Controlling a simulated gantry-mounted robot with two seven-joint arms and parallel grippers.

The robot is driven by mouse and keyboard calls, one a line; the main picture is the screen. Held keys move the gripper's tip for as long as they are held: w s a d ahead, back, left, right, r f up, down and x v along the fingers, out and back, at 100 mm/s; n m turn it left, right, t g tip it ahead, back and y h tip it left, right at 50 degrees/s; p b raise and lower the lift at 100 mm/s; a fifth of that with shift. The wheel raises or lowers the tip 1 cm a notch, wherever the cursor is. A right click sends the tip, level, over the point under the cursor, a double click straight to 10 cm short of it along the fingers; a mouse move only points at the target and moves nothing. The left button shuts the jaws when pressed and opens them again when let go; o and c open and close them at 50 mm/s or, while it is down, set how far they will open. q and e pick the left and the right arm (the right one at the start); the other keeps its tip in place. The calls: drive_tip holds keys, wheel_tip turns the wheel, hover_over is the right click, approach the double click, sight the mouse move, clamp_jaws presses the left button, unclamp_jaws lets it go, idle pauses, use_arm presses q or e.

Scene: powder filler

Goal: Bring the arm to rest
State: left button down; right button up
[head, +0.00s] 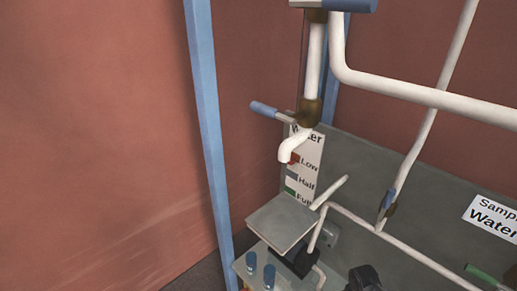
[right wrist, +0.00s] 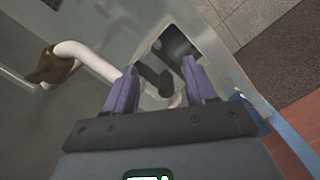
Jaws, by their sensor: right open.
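My right gripper (right wrist: 160,68) shows in the right wrist view with its two purple fingers apart. A dark rounded part (right wrist: 155,78) shows in the gap between the fingers. I cannot tell whether they touch it. A dark shape (head: 365,279) at the bottom edge of the head view is cut off, and I cannot tell what it is. My left gripper is in neither view.
A white spout (head: 293,146) hangs above a grey square plate (head: 282,222). Two blue-topped knobs (head: 260,274) stand below the plate. White pipes (head: 420,95) cross the right side. A blue post (head: 207,120) stands left of the plate. A brown valve (right wrist: 50,66) shows in the wrist view.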

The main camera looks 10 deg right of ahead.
drive_tip(key=s+a+f+g+h, duration=0.1)
drive_tip(key=s+f, duration=0.3)
drive_tip(key=s, duration=0.4)
drive_tip(key=s+f+g, duration=0.1)
drive_tip(key=s+f, duration=0.3)
drive_tip(key=s, duration=0.3)
drive_tip(key=s+a+r+n+t, duration=0.1)
drive_tip(key=s+a+r, duration=0.1)
drive_tip(key=s, duration=0.3)
drive_tip(key=s+a+r+n, duration=0.1)
drive_tip(key=s+a, duration=0.2)
drive_tip(key=s, duration=0.2)
drive_tip(key=w+a+r+t, duration=0.1)
drive_tip(key=a+r+t, duration=0.1)
drive_tip(key=r, duration=0.7)
drive_tip(key=a+r+t+y, duration=0.1)
drive_tip(key=a+r+t, duration=0.2)
drive_tip(key=r, duration=0.6)
drive_tip(key=shift+w+a+r+t, duration=0.3)
drive_tip(key=shift+w+a, duration=0.1)
drive_tip(key=shift+a, duration=0.65)
